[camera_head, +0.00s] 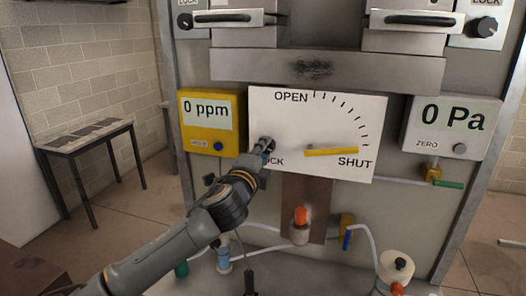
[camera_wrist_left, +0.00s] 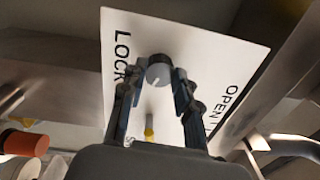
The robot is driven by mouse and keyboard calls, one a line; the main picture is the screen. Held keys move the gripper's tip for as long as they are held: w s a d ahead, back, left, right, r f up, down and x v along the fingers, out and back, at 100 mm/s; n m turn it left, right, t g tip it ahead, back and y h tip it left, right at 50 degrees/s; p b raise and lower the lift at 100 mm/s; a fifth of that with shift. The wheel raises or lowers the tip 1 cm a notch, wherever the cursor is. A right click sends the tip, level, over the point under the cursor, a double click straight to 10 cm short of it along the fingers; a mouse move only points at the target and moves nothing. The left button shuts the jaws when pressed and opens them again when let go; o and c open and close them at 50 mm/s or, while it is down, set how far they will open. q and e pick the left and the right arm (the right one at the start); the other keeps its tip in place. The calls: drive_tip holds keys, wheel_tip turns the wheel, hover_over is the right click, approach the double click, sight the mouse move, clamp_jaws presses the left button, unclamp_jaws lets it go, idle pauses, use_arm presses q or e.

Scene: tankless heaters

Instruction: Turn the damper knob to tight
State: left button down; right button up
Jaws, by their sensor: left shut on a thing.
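The white damper panel (camera_head: 325,115) reads OPEN at top and SHUT at lower right. Its yellow lever (camera_head: 331,152) points right, towards SHUT. A small round grey knob (camera_wrist_left: 159,70) sits beside the word LOCK. A pale line shows on its face. My left gripper (camera_head: 266,146) is at the panel's lower left and hides most of the knob and part of LOCK in the head view. In the left wrist view its fingers (camera_wrist_left: 160,78) are shut on the knob from both sides. My right gripper is not in view.
A yellow meter (camera_head: 209,122) reading 0 ppm is left of the panel; a grey 0 Pa meter (camera_head: 451,128) is right. Metal handles (camera_head: 228,19) are above. An orange-topped fitting (camera_head: 301,218) and hoses lie below. A small table (camera_head: 85,140) stands at left.

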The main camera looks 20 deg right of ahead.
use_arm(q)
drive_tip(key=shift+f, duration=0.1)
drive_tip(key=c, duration=1)
unclamp_jaws()
drive_tip(key=v, duration=1.2)
